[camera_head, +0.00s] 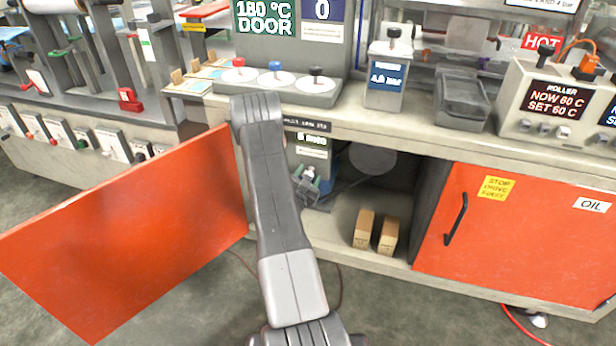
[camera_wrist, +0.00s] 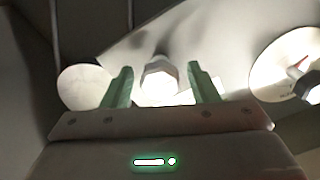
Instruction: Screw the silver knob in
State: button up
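The silver knob (camera_wrist: 160,79) is a pale, faceted knob with a bright face in the wrist view. It sits between the two green fingers of my gripper (camera_wrist: 160,68), with a gap on each side. The fingers are apart and do not appear to touch it. In the head view my gripper (camera_head: 309,182) reaches into the open cabinet below the counter, by a blue-grey unit (camera_head: 308,150) with a small display. I cannot make out the knob clearly there; my arm and gripper cover part of that area.
An open orange door (camera_head: 130,235) stands left of my arm. A closed orange door (camera_head: 520,240) with a black handle is on the right. Two small cardboard boxes (camera_head: 376,232) stand on the cabinet floor. A round white dial (camera_wrist: 287,66) is right of my gripper.

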jog(key=c, duration=0.9)
jog(key=shift+o, duration=0.2)
jog(key=shift+f+m+b, duration=0.15)
jog(key=shift+m+b, duration=0.15)
jog(key=shift+b, duration=0.5)
jog(key=shift+f+m+b, duration=0.2)
jog(key=shift+m+b, duration=0.4)
jog(key=shift+b, duration=0.65)
jog(key=m+b, duration=0.1)
jog(key=b, duration=0.2)
jog(key=shift+f+m, duration=0.1)
jog(key=shift+m, duration=0.2)
jog(key=m+b, duration=0.6)
jog(key=b, duration=0.4)
jog(key=shift+b, duration=0.4)
jog(key=m, duration=0.1)
jog(key=m+b, duration=0.2)
jog(key=shift+r+m, duration=0.25)
jog(key=shift+m, duration=0.15)
jog(key=m, duration=0.4)
jog(key=shift+m, duration=0.3)
